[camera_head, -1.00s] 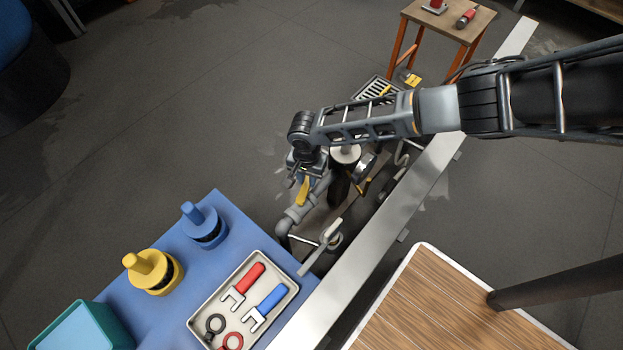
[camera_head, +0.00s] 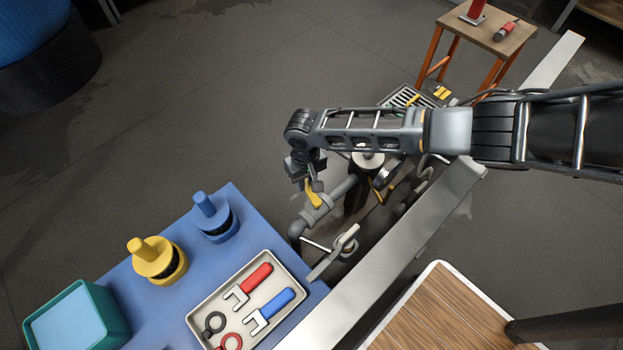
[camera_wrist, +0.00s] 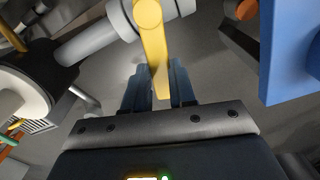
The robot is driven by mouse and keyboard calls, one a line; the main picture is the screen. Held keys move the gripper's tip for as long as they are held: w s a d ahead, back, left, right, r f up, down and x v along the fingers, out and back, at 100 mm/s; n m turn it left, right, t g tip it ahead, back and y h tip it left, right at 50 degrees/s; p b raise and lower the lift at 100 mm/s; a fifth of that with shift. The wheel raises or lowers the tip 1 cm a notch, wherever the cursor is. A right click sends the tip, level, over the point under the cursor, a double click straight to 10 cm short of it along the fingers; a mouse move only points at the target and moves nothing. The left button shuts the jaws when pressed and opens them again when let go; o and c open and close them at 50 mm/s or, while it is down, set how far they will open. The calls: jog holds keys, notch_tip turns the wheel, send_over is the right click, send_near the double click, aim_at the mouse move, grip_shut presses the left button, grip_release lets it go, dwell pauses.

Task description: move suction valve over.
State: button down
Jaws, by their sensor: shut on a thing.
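The suction valve shows as a yellow lever (camera_head: 314,197) on a grey pipe (camera_head: 343,188). My gripper (camera_head: 312,184) is at the lever's free end, above and left of the pipe. In the wrist view the yellow lever (camera_wrist: 154,48) runs down from its round pivot on the pipe (camera_wrist: 92,43) to between the two dark fingers of my gripper (camera_wrist: 161,82). The fingers are shut on the lever's end.
A blue table (camera_head: 118,273) carries blue and yellow knobbed parts, a teal bin (camera_head: 77,318) and a tray (camera_head: 207,310) of tools. A long metal rail (camera_head: 372,265) runs beside the pipework. A small stool (camera_head: 487,34) stands behind. Open floor lies left.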

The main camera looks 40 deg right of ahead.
jog(key=shift+a+n, duration=0.85)
jog(key=shift+n, duration=0.65)
jog(key=c, duration=0.9)
grip_release()
jog(key=shift+r, duration=0.1)
notch_tip(320, 180, up, 8)
jog(key=p, duration=0.2)
jog(key=shift+f+p, duration=0.2)
jog(key=shift+p, duration=0.1)
